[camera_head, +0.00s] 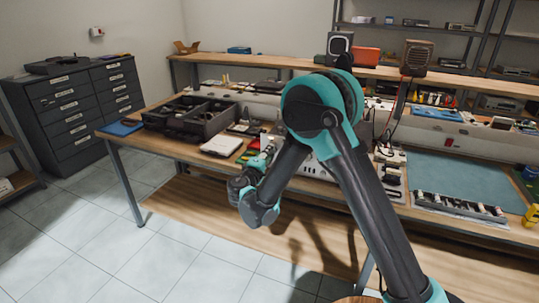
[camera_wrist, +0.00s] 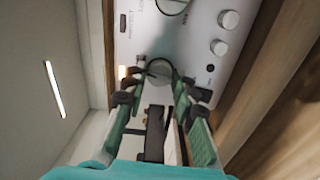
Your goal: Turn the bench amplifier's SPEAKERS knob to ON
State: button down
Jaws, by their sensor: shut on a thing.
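The bench amplifier (camera_head: 315,171) stands on the workbench in the head view, mostly hidden behind my arm. In the wrist view its pale front panel (camera_wrist: 192,60) fills the upper middle, seen turned sideways. In the head view my gripper (camera_head: 264,154) is small and partly hidden by my arm.
Two other pale knobs (camera_wrist: 228,19) sit on the panel to the right. A black divided tray (camera_head: 190,119) and a white box (camera_head: 222,145) lie left on the bench. The tiled floor in front is clear.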

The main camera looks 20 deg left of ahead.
jog(key=shift+m, duration=1.6)
jog(key=c, duration=1.2)
grip_release()
jog(key=shift+s, duration=0.1)
jog(key=s+a, duration=0.1)
jog(key=s, duration=1.1)
